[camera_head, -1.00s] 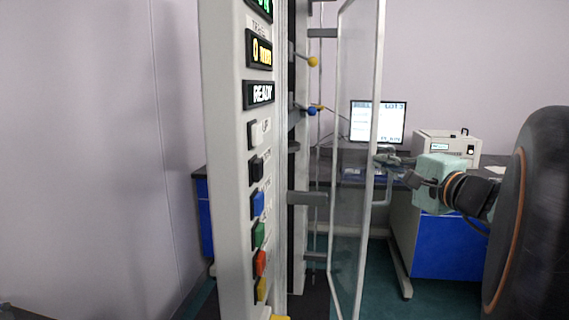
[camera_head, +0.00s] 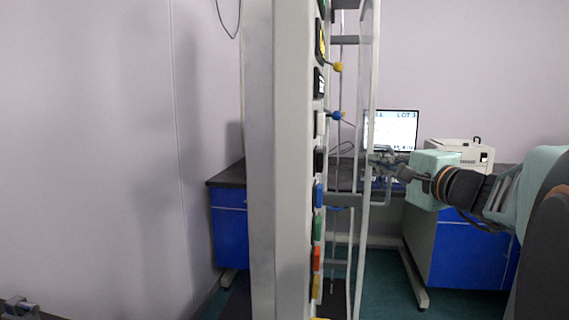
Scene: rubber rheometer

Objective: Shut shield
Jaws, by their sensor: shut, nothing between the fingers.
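The shield (camera_head: 365,185) is a clear panel in a pale frame beside the rheometer's grey column (camera_head: 277,160). I see it almost edge-on, close to the column's right side, standing partly open or near shut; I cannot tell which. A grey handle (camera_head: 377,192) shows on its right edge. My gripper (camera_head: 382,163) is at the end of the teal wrist, at the shield's right edge by the handle. It is shut with nothing held. I cannot tell whether it touches the shield.
Coloured buttons (camera_head: 318,228) line the column's right edge. A monitor (camera_head: 391,131) and a white box instrument (camera_head: 460,152) stand on a bench with blue cabinets (camera_head: 462,250) behind. A plain wall is at left.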

